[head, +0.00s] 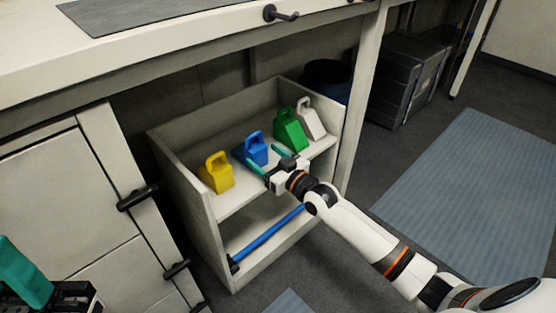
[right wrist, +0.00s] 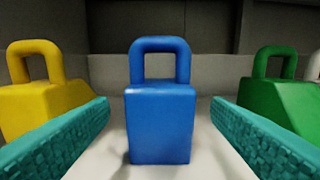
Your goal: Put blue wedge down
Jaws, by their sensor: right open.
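The blue wedge (head: 254,148), a block with a loop handle, stands upright on the upper shelf (head: 231,203) of a white open cabinet. In the right wrist view the blue wedge (right wrist: 160,120) is centred between two teal fingers. My right gripper (head: 268,158) is open in front of it, with a clear gap on each side. It holds nothing. My left gripper (head: 25,272) shows only in part at the lower left corner of the head view; its jaw gap cannot be made out.
A yellow wedge (head: 217,175) stands left of the blue one. A green wedge (head: 289,131) and a white wedge (head: 311,118) stand to its right. A blue bar (head: 268,237) is at the lower front of the cabinet. The worktop (head: 190,40) overhangs above.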

